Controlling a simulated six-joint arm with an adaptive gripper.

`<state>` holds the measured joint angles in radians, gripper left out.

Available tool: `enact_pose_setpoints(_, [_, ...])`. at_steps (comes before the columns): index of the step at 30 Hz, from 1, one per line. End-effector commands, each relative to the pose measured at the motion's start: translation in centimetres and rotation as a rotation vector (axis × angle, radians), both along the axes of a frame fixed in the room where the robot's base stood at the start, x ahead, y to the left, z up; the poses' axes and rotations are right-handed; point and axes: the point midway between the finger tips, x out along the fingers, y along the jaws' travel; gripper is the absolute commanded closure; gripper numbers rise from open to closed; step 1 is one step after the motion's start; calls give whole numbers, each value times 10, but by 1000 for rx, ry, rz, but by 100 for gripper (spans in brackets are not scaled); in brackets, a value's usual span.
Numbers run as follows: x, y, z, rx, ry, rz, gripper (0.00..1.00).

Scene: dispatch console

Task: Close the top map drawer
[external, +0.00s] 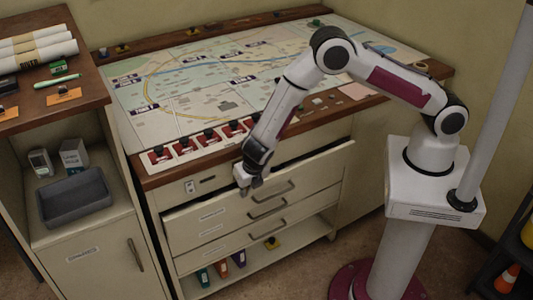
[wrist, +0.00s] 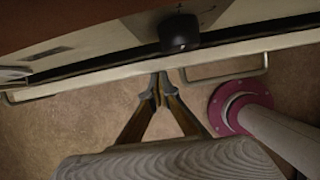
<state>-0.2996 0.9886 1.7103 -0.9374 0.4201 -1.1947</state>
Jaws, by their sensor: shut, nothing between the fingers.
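The top map drawer (external: 215,213) is the uppermost of the stacked cream drawers under the map table. It stands partly open, with a dark gap behind its front panel. In the wrist view its front edge (wrist: 110,80) runs slantwise across the picture, with the dark gap above it. Its bar handle (wrist: 228,78) sticks out just right of my fingertips. My gripper (external: 246,188) points down at the drawer's front. It is shut and empty, and its fingertips (wrist: 160,82) are close to the outer face of the front panel. I cannot tell whether they touch.
The map table (external: 230,80) carries a row of red-based units along its near edge. A black knob (wrist: 180,32) shows above the gap. Lower drawers and an open shelf with coloured binders (external: 221,268) are below. A side cabinet (external: 95,255) stands left.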

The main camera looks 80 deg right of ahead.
Motion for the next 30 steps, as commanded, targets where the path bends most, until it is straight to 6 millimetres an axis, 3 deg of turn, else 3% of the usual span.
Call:
enact_pose_setpoints(16, [-3, 4, 0, 0, 0, 1, 100])
enact_pose_setpoints(26, [-28, 29, 0, 0, 1, 4, 100])
enact_pose_setpoints(30, [-31, 33, 16, 2, -3, 0, 100])
